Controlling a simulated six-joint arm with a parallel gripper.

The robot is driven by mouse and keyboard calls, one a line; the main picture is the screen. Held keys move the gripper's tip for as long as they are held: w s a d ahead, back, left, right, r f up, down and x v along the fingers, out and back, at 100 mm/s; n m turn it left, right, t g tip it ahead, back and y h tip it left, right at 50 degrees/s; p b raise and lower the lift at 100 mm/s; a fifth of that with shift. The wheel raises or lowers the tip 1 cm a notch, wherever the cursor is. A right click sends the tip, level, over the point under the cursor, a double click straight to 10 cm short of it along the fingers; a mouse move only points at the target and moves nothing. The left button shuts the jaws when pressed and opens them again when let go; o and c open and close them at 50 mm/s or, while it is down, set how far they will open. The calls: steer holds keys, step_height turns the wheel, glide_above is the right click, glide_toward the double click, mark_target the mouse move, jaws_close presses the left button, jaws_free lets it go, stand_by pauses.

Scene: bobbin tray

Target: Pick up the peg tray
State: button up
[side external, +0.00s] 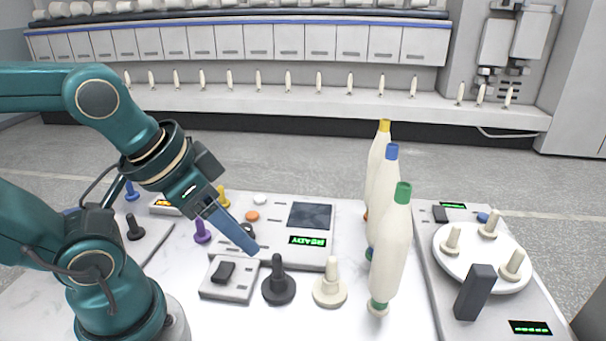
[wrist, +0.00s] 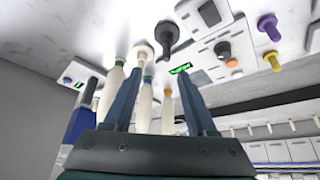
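A round white tray (side external: 471,281) with three cream pegs standing on it sits on the grey machine at the right in the side view. I take it as the peg tray. A dark upright block (side external: 475,292) stands at its front edge and hides part of the rim. My gripper (side external: 250,247) is well to the left of the tray, above the table near the grey console, pointing down and right. In the wrist view my gripper (wrist: 160,72) has its two fingers apart with nothing held between them. I cannot make out the tray in the wrist view.
Tall cream bobbins with yellow, blue and green (side external: 389,250) tops stand between my gripper and the tray. A black peg (side external: 278,285) and a cream peg (side external: 330,287) stand in front of the console (side external: 270,212). A small switch box (side external: 229,280) lies below my gripper.

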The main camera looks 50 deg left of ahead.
steer(key=m+y, duration=0.2)
steer(key=m, duration=1.8)
glide_above(275, 258)
steer(key=s+a, duration=0.1)
steer(key=s, duration=0.1)
steer(key=f, duration=0.2)
steer(key=f+m, duration=0.1)
steer(key=m, duration=0.2)
steer(key=d+f+m+g, duration=0.1)
steer(key=m, duration=0.2)
steer(key=w+f+m, duration=0.1)
steer(key=f+m, duration=0.1)
steer(key=m, duration=0.1)
steer(key=shift+w+d+f+g+y, duration=0.1)
steer(key=shift+d+g+y, duration=0.1)
steer(key=shift+g+y, duration=0.1)
steer(key=shift+d+f, duration=0.15)
steer(key=shift+f, duration=0.35)
steer(key=shift+x, duration=2.4)
jaws_close()
